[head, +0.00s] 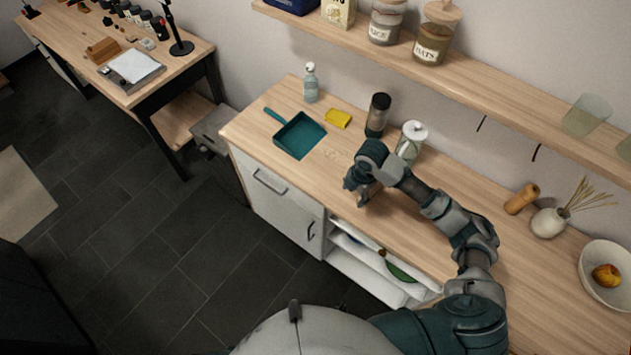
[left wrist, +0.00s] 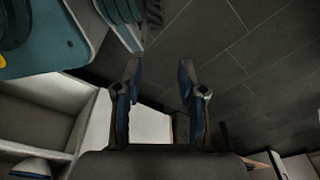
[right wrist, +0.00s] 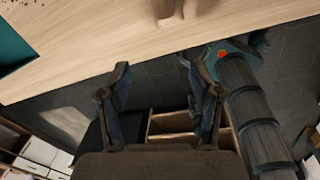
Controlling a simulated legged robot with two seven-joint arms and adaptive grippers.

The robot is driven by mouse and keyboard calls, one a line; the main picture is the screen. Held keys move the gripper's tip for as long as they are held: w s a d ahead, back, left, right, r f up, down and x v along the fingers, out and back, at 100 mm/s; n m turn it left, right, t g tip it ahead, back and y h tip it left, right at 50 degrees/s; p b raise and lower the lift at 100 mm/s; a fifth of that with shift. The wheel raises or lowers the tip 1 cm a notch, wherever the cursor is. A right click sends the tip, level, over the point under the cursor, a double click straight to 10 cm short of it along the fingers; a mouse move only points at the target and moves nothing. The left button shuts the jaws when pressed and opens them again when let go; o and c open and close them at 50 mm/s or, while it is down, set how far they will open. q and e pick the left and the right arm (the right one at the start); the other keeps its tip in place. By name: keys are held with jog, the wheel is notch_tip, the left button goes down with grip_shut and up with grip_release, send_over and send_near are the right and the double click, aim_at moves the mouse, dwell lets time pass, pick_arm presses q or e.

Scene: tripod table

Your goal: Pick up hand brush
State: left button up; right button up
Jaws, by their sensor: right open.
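I cannot make out a hand brush for certain in any view. A teal dustpan (head: 299,136) lies on the wooden counter; its edge also shows in the right wrist view (right wrist: 12,50). Small crumbs (head: 332,155) lie beside it. A pale tan object (right wrist: 167,10), partly cut off, shows at the top of the right wrist view; I cannot tell what it is. My right gripper (head: 357,190) is at the counter's front edge, right of the dustpan, open and empty (right wrist: 156,68). My left gripper (left wrist: 159,68) is open and empty, with dark floor tiles beyond it.
On the counter (head: 420,225) stand a clear bottle (head: 311,84), a yellow sponge (head: 338,118), a dark jar (head: 377,115) and a white-lidded jar (head: 411,142). A wall shelf (head: 470,90) overhangs the back. A vase (head: 549,222) and a bowl (head: 592,285) stand at right.

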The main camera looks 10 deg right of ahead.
jog(key=w+d+r+n, duration=0.3)
jog(key=d+r, duration=0.5)
jog(key=r, duration=0.1)
jog(key=shift+g+h, duration=0.4)
jog(key=f, duration=1.1)
jog(key=shift+w+d, duration=0.2)
jog(key=shift+w+a+f, duration=0.1)
jog(key=shift+w+f, duration=0.1)
jog(key=shift+f, duration=1.3)
jog(key=shift+w+a+f, duration=0.1)
jog(key=shift+w+f, duration=0.1)
jog(key=shift+f, duration=1.3)
grip_shut()
pick_arm(q)
jog(key=s+a+f, duration=0.1)
jog(key=s+f, duration=0.4)
jog(key=s, duration=0.4)
jog(key=shift+s+a+g, duration=0.3)
jog(key=shift+a, duration=0.1)
pick_arm(e)
jog(key=shift+r, duration=0.1)
